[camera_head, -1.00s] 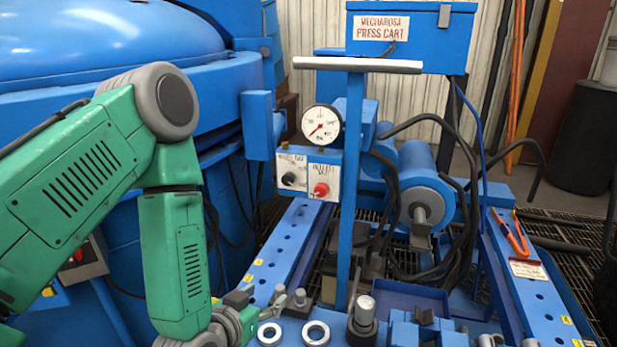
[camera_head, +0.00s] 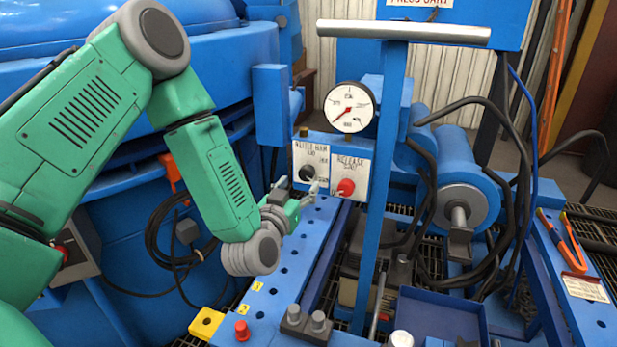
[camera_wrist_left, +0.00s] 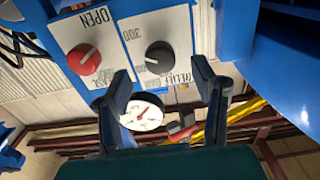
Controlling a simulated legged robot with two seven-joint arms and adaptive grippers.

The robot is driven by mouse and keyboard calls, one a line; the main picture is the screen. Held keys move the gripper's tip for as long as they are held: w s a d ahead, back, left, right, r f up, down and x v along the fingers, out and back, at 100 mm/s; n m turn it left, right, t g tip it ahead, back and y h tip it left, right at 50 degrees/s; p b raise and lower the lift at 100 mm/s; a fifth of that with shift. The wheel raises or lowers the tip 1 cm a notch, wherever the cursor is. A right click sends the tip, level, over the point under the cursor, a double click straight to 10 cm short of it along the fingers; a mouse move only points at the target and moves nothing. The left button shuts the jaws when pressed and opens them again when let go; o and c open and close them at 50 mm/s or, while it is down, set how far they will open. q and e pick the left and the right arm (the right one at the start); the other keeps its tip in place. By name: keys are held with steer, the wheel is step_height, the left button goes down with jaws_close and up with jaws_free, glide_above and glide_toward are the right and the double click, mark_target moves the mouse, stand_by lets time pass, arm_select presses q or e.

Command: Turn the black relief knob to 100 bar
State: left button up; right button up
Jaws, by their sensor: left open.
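The black relief knob (camera_head: 307,172) is on the left white plate of the small panel on the blue press cart. It also shows in the left wrist view (camera_wrist_left: 159,56), upside down, with "RELIEF" and "300" lettered around it. Its exact setting is too small to read. My left gripper (camera_head: 303,190) is open just in front of the panel, near the black knob. In the left wrist view its two fingers (camera_wrist_left: 163,82) are apart, with the knob between and beyond their tips, seemingly untouched. My right gripper is not in view.
A red knob (camera_head: 346,187) is beside the black one on the right plate. A round gauge (camera_head: 350,106) sits above them. A blue post with a grey handle bar (camera_head: 403,32) stands close to the right. Orange-handled pliers (camera_head: 562,240) lie at the right.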

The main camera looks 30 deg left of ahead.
mark_target(308, 177)
arm_select(q)
steer(key=x, duration=0.4)
steer(key=shift+w+a+f+b, duration=0.15)
steer(key=shift+a+b, duration=0.15)
steer(key=shift+a, duration=0.15)
steer(key=shift+w+d, duration=0.2)
steer(key=shift+w, duration=0.15)
steer(key=shift+w+d+r, duration=0.3)
steer(key=shift+d, duration=0.2)
steer(key=shift+a+f, duration=0.2)
steer(key=shift+a, duration=0.4)
steer(key=c, duration=1.2)
steer(key=shift+d, duration=0.1)
